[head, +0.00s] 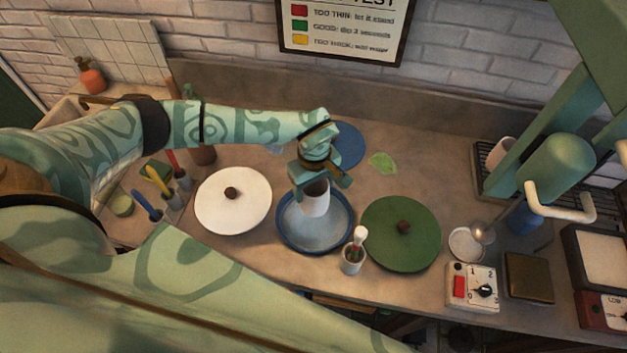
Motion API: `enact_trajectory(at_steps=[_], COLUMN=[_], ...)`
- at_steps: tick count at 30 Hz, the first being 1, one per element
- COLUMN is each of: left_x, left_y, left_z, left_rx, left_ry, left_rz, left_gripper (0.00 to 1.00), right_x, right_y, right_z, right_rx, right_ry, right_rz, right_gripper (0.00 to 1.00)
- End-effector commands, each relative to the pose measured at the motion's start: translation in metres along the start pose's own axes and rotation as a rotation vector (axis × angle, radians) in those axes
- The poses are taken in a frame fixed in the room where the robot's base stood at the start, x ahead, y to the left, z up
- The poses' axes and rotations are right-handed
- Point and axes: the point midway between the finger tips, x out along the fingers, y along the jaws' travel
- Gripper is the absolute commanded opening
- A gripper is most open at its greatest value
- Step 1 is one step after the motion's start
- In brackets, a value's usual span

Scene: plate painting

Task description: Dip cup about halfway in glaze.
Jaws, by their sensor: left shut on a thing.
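My left gripper (316,183) reaches in from the left and is shut on a small cup (315,203). The cup is pale on its lower outside and dark at the top, and looks roughly upright. It is over the back half of a round blue-rimmed basin (283,240) of pale grey-blue glaze (316,233). I cannot tell whether the cup's bottom touches the glaze. The gripper hides part of the cup and the basin's back rim. My right gripper is not in view.
A white lid (225,205) lies left of the basin, a green lid (410,245) right, and a blue disc (347,143) behind. A small pot with a brush (353,258) stands close at the front right. A dial box (472,287) and ladle (481,234) are farther right.

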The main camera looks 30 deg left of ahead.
Motion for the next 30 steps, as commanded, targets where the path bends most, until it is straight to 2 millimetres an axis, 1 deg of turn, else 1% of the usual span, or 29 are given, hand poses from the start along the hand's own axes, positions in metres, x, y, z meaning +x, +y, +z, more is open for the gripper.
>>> enact_trajectory(at_steps=[1, 12, 21, 25, 30], left_x=[0.008, 0.052, 0.084, 0.091, 0.092], left_y=[0.000, 0.000, 0.001, 0.001, 0.001], left_z=[0.000, 0.000, -0.001, 0.000, 0.000], left_rx=[0.000, 0.003, 0.003, 0.003, 0.003], left_ry=[-0.001, -0.001, 0.001, 0.000, 0.000], left_rz=[0.000, 0.000, 0.000, 0.001, 0.002], left_gripper=[0.22, 0.22, 0.22, 0.22, 0.22], right_x=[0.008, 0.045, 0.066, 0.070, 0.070], right_y=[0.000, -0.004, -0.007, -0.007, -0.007], right_z=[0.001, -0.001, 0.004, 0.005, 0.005], right_rx=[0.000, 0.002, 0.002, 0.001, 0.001], right_ry=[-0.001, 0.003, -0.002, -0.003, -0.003], right_rz=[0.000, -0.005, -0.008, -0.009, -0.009], right_gripper=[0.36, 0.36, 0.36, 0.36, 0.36])
